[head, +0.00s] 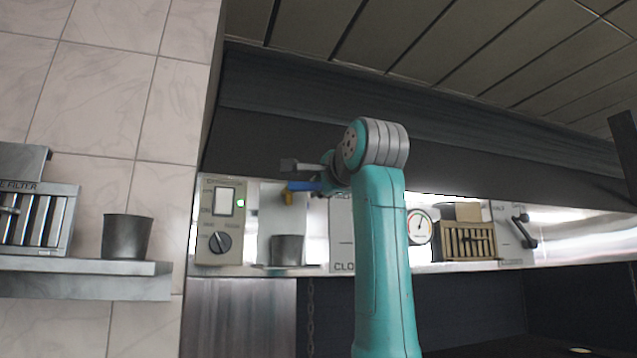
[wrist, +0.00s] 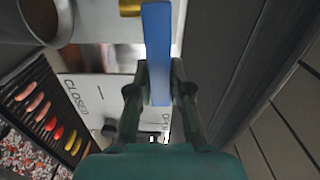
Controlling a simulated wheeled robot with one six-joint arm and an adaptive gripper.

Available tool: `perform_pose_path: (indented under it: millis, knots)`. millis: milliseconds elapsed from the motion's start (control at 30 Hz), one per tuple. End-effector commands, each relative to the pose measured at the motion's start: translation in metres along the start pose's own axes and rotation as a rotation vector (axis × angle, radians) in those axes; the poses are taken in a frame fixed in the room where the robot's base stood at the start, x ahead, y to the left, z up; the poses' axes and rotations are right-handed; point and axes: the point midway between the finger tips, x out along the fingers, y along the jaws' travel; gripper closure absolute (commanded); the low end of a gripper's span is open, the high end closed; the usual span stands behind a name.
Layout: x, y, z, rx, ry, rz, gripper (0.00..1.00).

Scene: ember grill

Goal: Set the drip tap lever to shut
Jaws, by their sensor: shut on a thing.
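The drip tap (head: 288,198) is a small brass fitting on the back panel, and its brass end shows at the top of the wrist view (wrist: 130,8). Its blue lever (wrist: 157,35) runs from beside the brass end down between my fingers. In the head view the lever (head: 300,185) looks about level. My gripper (wrist: 159,80) is shut on the lever, with one finger on each side. In the head view my gripper (head: 322,184) is partly hidden by my own wrist. I see no marks for the tap's positions.
A metal cup (head: 286,250) stands below the tap. A control box (head: 219,220) with a knob is to the left. A gauge (head: 419,227) and a slotted box (head: 468,241) are to the right. Food lies on the grill (wrist: 45,110) below. A dark hood (head: 270,115) hangs above.

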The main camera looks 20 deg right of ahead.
Motion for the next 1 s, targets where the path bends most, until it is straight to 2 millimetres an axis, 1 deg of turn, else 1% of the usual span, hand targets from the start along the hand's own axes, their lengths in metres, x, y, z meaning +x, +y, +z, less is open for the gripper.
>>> perform_pose_path:
  millis: [300,733,767,800,833,867,1000]
  knots:
    - [-0.0001,0.0051,-0.0002,0.08,0.001,0.002,1.0]
    - [0.0001,0.006,-0.0002,0.089,0.001,0.003,1.0]
    - [0.0002,0.006,-0.0002,0.089,0.001,0.003,0.76]
    - [0.0002,0.006,-0.0002,0.088,0.001,0.003,0.66]
    - [0.0002,0.0059,-0.0002,0.088,0.001,0.003,0.59]
    - [0.0002,0.0059,-0.0001,0.088,0.001,0.003,0.54]
    - [0.0001,0.0056,-0.0001,0.088,0.001,0.002,0.54]
